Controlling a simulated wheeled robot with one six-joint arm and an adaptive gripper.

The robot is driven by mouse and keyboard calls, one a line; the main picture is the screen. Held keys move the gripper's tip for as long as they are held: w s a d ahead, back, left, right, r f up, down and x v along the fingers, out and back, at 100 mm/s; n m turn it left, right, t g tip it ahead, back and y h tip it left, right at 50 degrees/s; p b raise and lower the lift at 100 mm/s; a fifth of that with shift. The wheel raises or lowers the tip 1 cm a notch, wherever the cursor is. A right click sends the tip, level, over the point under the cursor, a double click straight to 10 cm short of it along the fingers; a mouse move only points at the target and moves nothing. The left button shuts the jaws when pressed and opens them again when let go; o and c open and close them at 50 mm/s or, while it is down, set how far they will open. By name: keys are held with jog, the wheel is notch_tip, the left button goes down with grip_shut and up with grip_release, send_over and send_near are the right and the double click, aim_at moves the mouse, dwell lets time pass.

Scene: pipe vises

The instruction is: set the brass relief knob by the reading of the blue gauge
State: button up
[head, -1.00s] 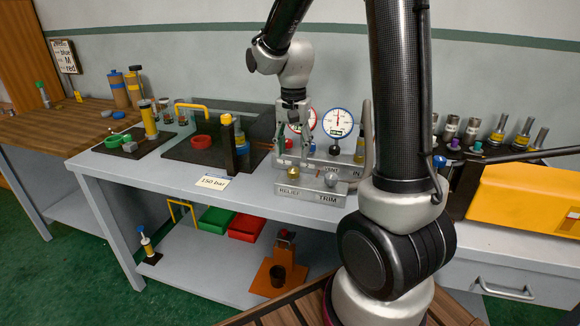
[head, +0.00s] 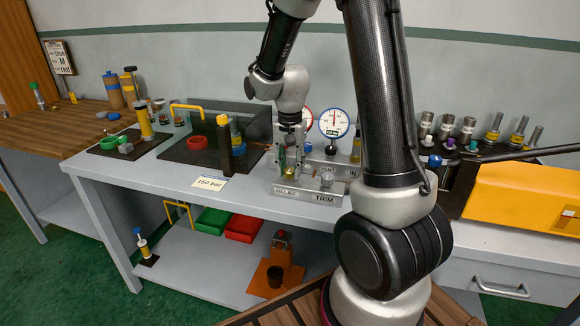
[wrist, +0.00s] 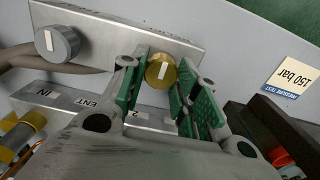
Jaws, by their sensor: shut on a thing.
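The brass relief knob (wrist: 161,71) sits on the grey panel face, with a pale mark line across its face in the wrist view. My gripper (wrist: 165,85) has its green-padded fingers on either side of the knob and is shut on it. In the head view my gripper (head: 290,168) is over the RELIEF side of the panel (head: 307,193) and hides most of the knob. The blue gauge (head: 334,122) is a blue-rimmed white dial behind the panel; its needle points roughly up, but the figures are too small to read.
A grey trim knob (wrist: 58,42) sits beside the brass one. A red-rimmed gauge (head: 308,115) is partly hidden by my arm. A card reading 150 bar (head: 210,183) lies at the bench edge. A dark post with a yellow top (head: 224,147) stands left of my gripper.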

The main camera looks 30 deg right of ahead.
aim_at(289, 169)
jog(key=shift+n, duration=0.3)
jog(key=n, duration=0.5)
jog(key=shift+a, duration=0.1)
jog(key=n, duration=0.6)
dwell(0.5)
jog(key=o, duration=1)
notch_tip(289, 169, up, 12)
